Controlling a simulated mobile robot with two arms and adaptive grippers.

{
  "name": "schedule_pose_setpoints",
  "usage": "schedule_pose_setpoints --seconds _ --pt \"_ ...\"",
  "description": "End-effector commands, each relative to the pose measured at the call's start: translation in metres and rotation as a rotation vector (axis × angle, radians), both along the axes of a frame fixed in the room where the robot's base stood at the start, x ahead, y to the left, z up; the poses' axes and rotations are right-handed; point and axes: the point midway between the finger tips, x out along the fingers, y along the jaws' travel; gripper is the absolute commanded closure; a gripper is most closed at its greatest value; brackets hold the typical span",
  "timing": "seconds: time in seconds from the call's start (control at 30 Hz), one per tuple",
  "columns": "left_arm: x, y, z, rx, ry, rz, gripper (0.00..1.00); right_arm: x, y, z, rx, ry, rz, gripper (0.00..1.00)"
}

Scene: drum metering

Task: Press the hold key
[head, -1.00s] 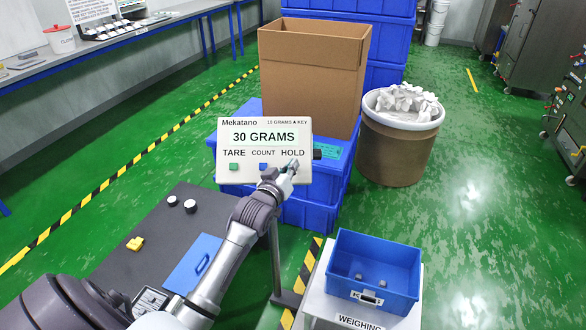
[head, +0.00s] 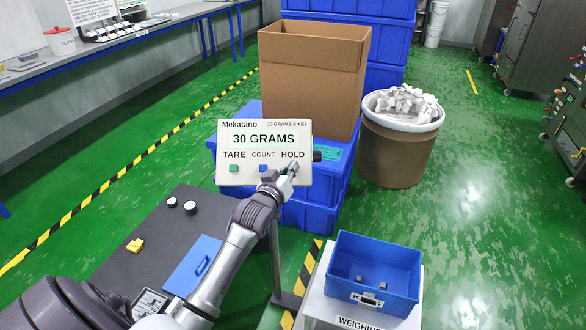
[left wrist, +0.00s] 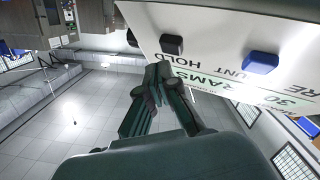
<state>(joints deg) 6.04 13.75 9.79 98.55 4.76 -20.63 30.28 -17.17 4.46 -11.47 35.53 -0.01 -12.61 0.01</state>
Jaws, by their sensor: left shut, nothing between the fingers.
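The white Mekatano panel (head: 226,168) stands on a post and its display reads 30 GRAMS. A green key (head: 234,168) sits under TARE and a blue key (head: 263,168) under COUNT. My left gripper (head: 291,168) is shut and empty in front of the panel, below the word HOLD, and covers the hold key in the head view. In the left wrist view the dark hold key (left wrist: 172,44) shows close by the shut fingers (left wrist: 160,72); I cannot tell whether they touch it. The blue key (left wrist: 261,62) lies farther right there. My right gripper is not in view.
Blue crates (head: 338,185) and a cardboard box (head: 305,85) are behind the panel. A brown drum (head: 395,158) with white contents stands right of them. Green floor is open at right.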

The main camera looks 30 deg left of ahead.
Motion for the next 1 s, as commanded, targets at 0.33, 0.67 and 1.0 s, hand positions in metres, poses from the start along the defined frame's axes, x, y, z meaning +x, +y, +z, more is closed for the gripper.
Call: schedule_pose_setpoints --seconds 0.33,0.67,1.0 --pt "0.0022 0.0016 -0.0034 0.0 0.001 0.001 1.0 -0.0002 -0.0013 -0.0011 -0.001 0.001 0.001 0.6" --pt "0.005 0.0034 -0.0058 0.0 0.0 0.0 1.0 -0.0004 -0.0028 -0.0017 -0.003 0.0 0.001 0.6" --pt "0.006 0.004 -0.0072 0.0 0.0 0.0 1.0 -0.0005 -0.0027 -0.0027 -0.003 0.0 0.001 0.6"
